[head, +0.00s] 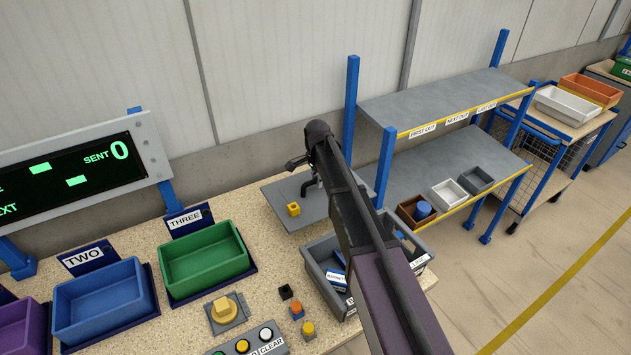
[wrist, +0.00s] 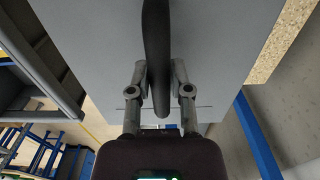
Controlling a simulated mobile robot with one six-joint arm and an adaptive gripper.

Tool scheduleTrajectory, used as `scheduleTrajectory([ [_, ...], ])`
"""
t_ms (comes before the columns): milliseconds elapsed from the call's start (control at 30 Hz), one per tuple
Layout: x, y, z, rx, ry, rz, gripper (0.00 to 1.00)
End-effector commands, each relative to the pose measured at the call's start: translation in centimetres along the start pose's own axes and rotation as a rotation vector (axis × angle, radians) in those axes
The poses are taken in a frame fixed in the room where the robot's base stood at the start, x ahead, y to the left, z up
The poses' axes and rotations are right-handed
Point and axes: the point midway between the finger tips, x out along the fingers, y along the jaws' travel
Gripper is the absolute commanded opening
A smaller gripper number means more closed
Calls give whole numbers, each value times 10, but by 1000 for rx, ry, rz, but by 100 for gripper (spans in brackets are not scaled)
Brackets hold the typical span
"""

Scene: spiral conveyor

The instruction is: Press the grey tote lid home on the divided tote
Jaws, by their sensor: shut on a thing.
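The grey tote lid (head: 275,196) is a flat plate behind and to the left of the divided tote in the head view. My gripper (head: 309,188) is over it. In the wrist view my gripper (wrist: 159,82) is shut on the lid's dark handle (wrist: 157,40), with the lid (wrist: 90,40) spread out beyond the fingers. The grey divided tote (head: 321,287) stands uncovered on the bench, with blue-and-white packets inside. My arm hides much of it. Grey walls that look like the tote's (wrist: 48,65) show at the left of the wrist view, beside the lid.
A yellow block (head: 293,209) shows against the lid; I cannot tell its support. Green (head: 206,262) and blue (head: 103,300) bins stand left. Small blocks (head: 297,310) and a button box (head: 255,342) are in front. A shelf rack (head: 440,95) stands right of the bench.

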Motion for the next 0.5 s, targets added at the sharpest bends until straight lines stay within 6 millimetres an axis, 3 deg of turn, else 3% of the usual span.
scheduleTrajectory([
  [300,0,0,0,0,0,0,0],
  [333,0,0,0,0,0,0,23],
  [400,0,0,0,0,0,0,2],
  [500,0,0,0,0,0,0,0],
])
